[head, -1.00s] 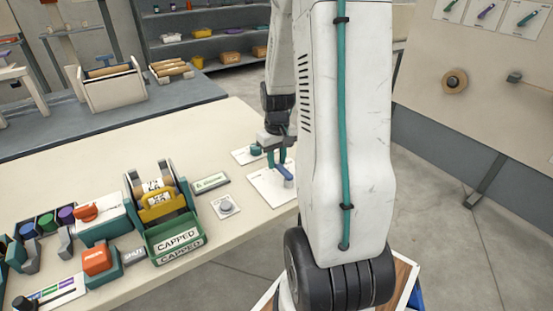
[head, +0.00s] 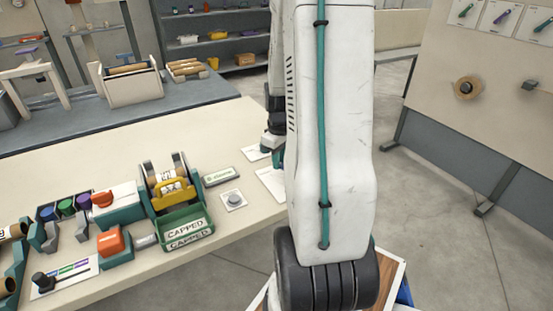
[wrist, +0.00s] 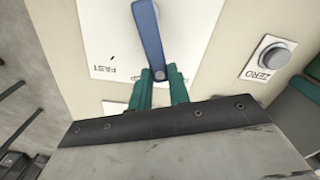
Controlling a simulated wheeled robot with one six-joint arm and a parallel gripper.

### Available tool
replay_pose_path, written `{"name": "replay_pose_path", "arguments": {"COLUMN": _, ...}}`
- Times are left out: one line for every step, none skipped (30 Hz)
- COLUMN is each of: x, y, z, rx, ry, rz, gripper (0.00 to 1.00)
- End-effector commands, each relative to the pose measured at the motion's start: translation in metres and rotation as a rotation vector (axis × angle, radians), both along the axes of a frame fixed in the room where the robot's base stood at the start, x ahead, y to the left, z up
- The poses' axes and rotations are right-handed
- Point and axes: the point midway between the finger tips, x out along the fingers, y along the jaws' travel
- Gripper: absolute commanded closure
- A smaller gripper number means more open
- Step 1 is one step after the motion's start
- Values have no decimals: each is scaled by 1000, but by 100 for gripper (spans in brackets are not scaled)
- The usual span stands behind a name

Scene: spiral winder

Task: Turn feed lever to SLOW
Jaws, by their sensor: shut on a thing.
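The feed lever (wrist: 149,35) is a blue bar on a white plate (wrist: 200,20) in the wrist view. It runs from the top edge down to a round end between my gripper's fingers. My gripper (wrist: 159,78) has two green fingers, one on each side of that end, and is shut on the lever. An upside-down FAST label (wrist: 97,70) is on the plate left of the lever. Another label beside the fingers is mostly hidden, and I cannot read SLOW. In the head view my arm hides the lever; only part of its plate (head: 269,181) shows.
The ZERO button (head: 234,199) sits left of the lever plate; it also shows in the wrist view (wrist: 272,54). Farther left are a green CAPPED tray (head: 188,232), a yellow part (head: 172,190) and an orange switch (head: 110,241). The bench's far middle is clear.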

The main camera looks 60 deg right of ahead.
Motion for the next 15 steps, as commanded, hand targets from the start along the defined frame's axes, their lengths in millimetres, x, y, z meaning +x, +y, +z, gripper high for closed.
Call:
{"name": "replay_pose_path", "arguments": {"x": 0, "y": 2, "z": 0, "rx": -1, "ry": 0, "rz": 32, "gripper": 100}}
{"name": "replay_pose_path", "arguments": {"x": 0, "y": 3, "z": 0, "rx": -1, "ry": 0, "rz": 52, "gripper": 100}}
{"name": "replay_pose_path", "arguments": {"x": 0, "y": 5, "z": 0, "rx": -1, "ry": 1, "rz": 76, "gripper": 100}}
{"name": "replay_pose_path", "arguments": {"x": 0, "y": 6, "z": 0, "rx": -1, "ry": 1, "rz": 93, "gripper": 100}}
{"name": "replay_pose_path", "arguments": {"x": -1, "y": 7, "z": 0, "rx": -1, "ry": 1, "rz": 109, "gripper": 100}}
{"name": "replay_pose_path", "arguments": {"x": -1, "y": 8, "z": 0, "rx": -1, "ry": 1, "rz": 129, "gripper": 100}}
{"name": "replay_pose_path", "arguments": {"x": -1, "y": 9, "z": 0, "rx": -1, "ry": 1, "rz": 143, "gripper": 100}}
{"name": "replay_pose_path", "arguments": {"x": -1, "y": 9, "z": 0, "rx": -1, "ry": 1, "rz": 156, "gripper": 100}}
{"name": "replay_pose_path", "arguments": {"x": -1, "y": 10, "z": 0, "rx": -1, "ry": 0, "rz": 171, "gripper": 100}}
{"name": "replay_pose_path", "arguments": {"x": -1, "y": 11, "z": 0, "rx": -1, "ry": 0, "rz": 181, "gripper": 100}}
{"name": "replay_pose_path", "arguments": {"x": -1, "y": 11, "z": 0, "rx": -1, "ry": 0, "rz": 190, "gripper": 100}}
{"name": "replay_pose_path", "arguments": {"x": -1, "y": 12, "z": 0, "rx": -2, "ry": 0, "rz": 200, "gripper": 100}}
{"name": "replay_pose_path", "arguments": {"x": -1, "y": 12, "z": 0, "rx": -2, "ry": 0, "rz": 207, "gripper": 100}}
{"name": "replay_pose_path", "arguments": {"x": -1, "y": 13, "z": 0, "rx": -2, "ry": 0, "rz": 213, "gripper": 100}}
{"name": "replay_pose_path", "arguments": {"x": -1, "y": 13, "z": 0, "rx": -2, "ry": 0, "rz": 219, "gripper": 100}}
